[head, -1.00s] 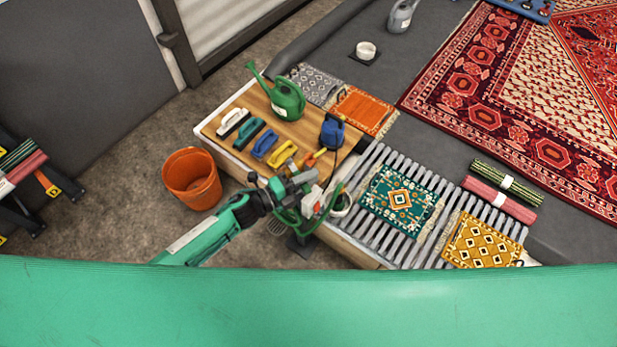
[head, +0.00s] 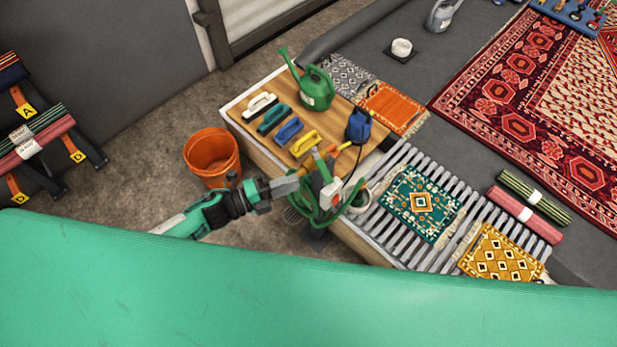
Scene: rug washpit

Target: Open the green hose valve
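The green hose (head: 323,219) hangs in a coil at the near edge of the wooden work table. A white and red piece (head: 330,194) sits at the top of the coil, with a green upright part (head: 321,168) just above it. I cannot tell which part is the valve handle or how it is turned. My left gripper (head: 293,185) is just left of the coil, its fingers pointing right towards the white and red piece. Whether they touch anything is unclear, and their opening is too small to judge. My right gripper is not in view.
An orange bucket (head: 212,155) stands on the floor left of the table. The wooden table top (head: 262,88) holds a green watering can (head: 316,88), several brushes and a blue device (head: 359,126). A slatted rack (head: 400,157) with small rugs adjoins on the right.

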